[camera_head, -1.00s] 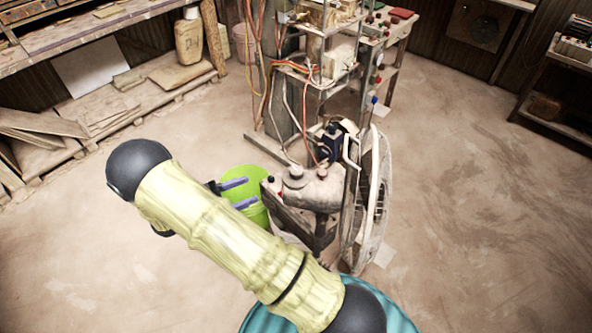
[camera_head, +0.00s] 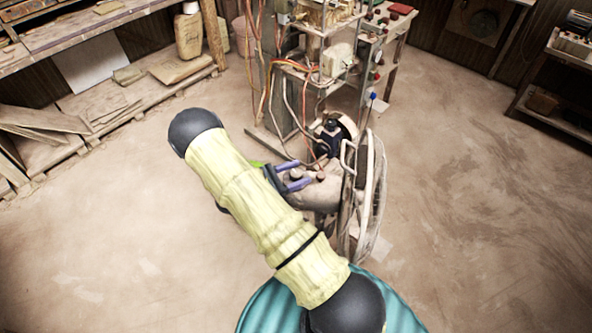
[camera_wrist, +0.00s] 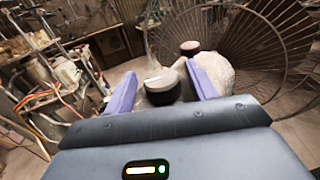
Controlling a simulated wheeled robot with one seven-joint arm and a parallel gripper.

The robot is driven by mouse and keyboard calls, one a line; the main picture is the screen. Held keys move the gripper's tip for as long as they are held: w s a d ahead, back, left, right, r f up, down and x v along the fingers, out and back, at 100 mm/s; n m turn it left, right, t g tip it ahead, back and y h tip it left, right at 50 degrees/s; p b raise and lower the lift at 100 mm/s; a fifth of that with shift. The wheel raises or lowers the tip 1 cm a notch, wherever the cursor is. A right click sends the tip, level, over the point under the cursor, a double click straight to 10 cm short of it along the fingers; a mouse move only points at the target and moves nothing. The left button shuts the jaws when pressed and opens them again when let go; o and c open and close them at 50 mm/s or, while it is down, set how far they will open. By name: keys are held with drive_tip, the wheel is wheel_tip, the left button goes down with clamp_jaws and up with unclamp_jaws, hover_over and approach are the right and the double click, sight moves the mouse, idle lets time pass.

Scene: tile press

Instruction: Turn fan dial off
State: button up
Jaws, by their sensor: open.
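The fan (camera_head: 373,195) stands upright on the floor in the middle of the head view, with its round wire grille facing right. In the wrist view its grille (camera_wrist: 268,40) fills the upper right. A dark round dial with a pale top (camera_wrist: 161,88) rises from the fan's dusty housing (camera_wrist: 216,72). A smaller reddish-brown knob (camera_wrist: 190,47) is beyond it. My gripper (camera_wrist: 161,72) is open, with its purple fingers either side of the dial; I cannot tell whether they touch it. In the head view my gripper (camera_head: 304,179) is over the housing.
A metal rack with hoses and wires (camera_head: 325,60) stands just behind the fan. Wooden shelving (camera_head: 110,115) lines the left. The floor to the right is clear.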

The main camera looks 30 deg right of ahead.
drive_tip(key=shift+s, duration=0.1)
drive_tip(key=shift+d, duration=0.1)
drive_tip(key=c, duration=1)
drive_tip(key=shift+o, duration=0.2)
drive_tip(key=shift+n+t, duration=0.3)
drive_tip(key=shift+t, duration=0.2)
drive_tip(key=n+t+y, duration=0.1)
drive_tip(key=n+t, duration=0.3)
drive_tip(key=t, duration=0.2)
drive_tip(key=shift+r+n+t+y+p, duration=0.1)
drive_tip(key=shift+n+t+y+p, duration=0.3)
drive_tip(key=shift+n+t+y, duration=0.85)
drive_tip(key=shift+n+t+y+p, duration=0.4)
drive_tip(key=shift+n+t+y, duration=0.4)
drive_tip(key=shift+t, duration=0.85)
drive_tip(key=shift+n, duration=0.25)
drive_tip(key=o, duration=1)
drive_tip(key=shift+c, duration=0.2)
